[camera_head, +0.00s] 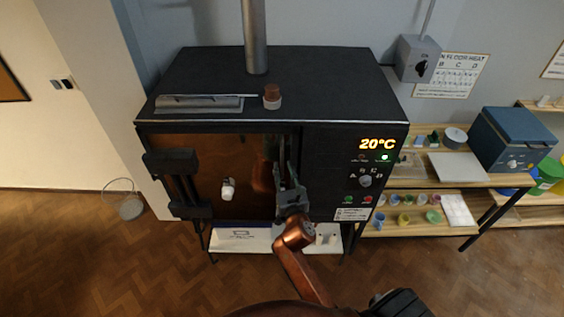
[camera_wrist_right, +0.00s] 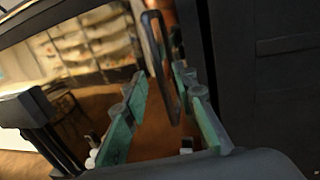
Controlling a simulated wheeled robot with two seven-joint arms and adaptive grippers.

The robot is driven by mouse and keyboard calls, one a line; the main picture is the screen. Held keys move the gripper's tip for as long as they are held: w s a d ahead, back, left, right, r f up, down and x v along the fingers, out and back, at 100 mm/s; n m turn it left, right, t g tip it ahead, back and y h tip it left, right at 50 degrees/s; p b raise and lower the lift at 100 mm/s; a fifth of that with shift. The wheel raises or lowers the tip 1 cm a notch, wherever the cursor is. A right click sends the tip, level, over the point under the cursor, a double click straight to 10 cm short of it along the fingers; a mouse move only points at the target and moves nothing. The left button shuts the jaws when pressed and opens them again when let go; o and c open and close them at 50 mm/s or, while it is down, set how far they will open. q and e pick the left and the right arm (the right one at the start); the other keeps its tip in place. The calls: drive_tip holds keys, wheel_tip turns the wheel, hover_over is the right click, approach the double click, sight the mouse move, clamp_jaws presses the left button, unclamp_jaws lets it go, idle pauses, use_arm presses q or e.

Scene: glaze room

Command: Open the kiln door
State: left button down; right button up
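The black kiln (camera_head: 355,110) stands against the wall, its display lit at 20°C. Its brown, mirror-like door (camera_head: 212,158) looks shut, flush with the front. A dark hinge assembly (camera_head: 180,182) is on the door's left side. My right gripper (camera_head: 284,165) is at the door's right side and partly covers the handle there. In the right wrist view the dark looped handle (camera_wrist_right: 154,45) stands between the two green-padded fingers of my right gripper (camera_wrist_right: 160,78). The fingers are apart, with gaps on both sides of the handle. My left gripper is not in view.
The control panel (camera_head: 369,185) is just right of the gripper. A grey switch box (camera_head: 418,58) hangs on the wall. Shelves (camera_head: 400,228) with cups and a blue box (camera_head: 512,138) stand at the right. Wooden floor (camera_head: 130,265) is clear at front left.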

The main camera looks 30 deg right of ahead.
sight(282, 164)
drive_tip(key=shift+x, duration=1.6)
drive_tip(key=shift+c, duration=0.2)
clamp_jaws()
